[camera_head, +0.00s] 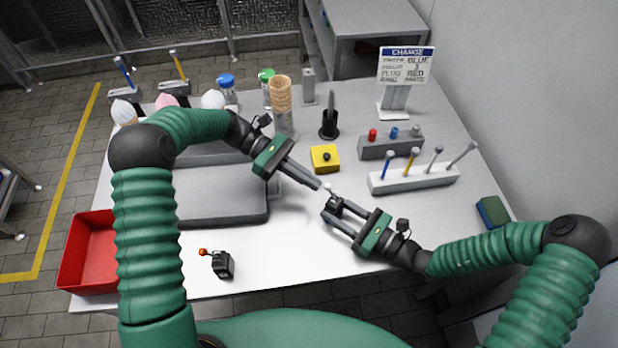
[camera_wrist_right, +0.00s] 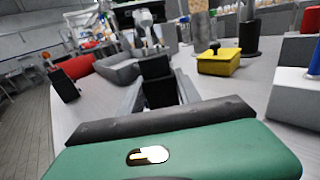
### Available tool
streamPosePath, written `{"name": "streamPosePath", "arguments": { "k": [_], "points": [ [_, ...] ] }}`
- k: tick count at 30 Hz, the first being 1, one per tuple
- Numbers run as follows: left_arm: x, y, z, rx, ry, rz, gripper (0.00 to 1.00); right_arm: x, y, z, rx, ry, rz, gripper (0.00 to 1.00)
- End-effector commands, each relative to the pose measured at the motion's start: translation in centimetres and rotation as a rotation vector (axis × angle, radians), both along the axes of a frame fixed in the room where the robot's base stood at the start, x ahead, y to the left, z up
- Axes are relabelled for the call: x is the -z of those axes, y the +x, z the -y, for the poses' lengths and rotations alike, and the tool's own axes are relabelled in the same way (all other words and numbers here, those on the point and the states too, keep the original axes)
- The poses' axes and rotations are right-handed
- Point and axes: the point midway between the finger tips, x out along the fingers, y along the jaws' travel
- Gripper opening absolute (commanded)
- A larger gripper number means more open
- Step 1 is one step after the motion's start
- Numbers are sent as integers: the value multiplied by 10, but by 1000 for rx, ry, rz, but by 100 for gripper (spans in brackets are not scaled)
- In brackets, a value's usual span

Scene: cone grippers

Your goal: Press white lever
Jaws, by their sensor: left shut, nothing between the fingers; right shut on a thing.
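A small black box (camera_head: 333,206) with a white-tipped lever (camera_head: 327,187) is between the fingertips of my right gripper (camera_head: 338,215), which is shut on it. The box is also seen in the right wrist view (camera_wrist_right: 156,82), with a pale rounded tip (camera_wrist_right: 143,17) behind it. My left gripper (camera_head: 317,186) is shut and empty, its fingertips right at the white lever's tip. I cannot tell whether they touch it. A second black box (camera_head: 222,264) with a red-tipped lever (camera_head: 203,252) stands at the front left of the table.
A yellow box with a black knob (camera_head: 325,158) sits just behind the grippers. A white rack (camera_head: 414,179) of coloured rods is to the right. A grey tray (camera_head: 222,196) lies to the left, and a red bin (camera_head: 88,251) at the left edge. The front middle of the table is clear.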

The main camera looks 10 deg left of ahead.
Motion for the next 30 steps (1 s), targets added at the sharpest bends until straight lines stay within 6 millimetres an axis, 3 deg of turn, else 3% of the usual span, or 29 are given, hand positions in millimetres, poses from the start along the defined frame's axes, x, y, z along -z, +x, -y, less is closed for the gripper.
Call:
{"name": "streamPosePath", "arguments": {
  "k": [30],
  "points": [
    [-12, -4, 7, 2, 172, 87, 0, 0, 0, 0, 0, 0, 0, 0]
  ]
}}
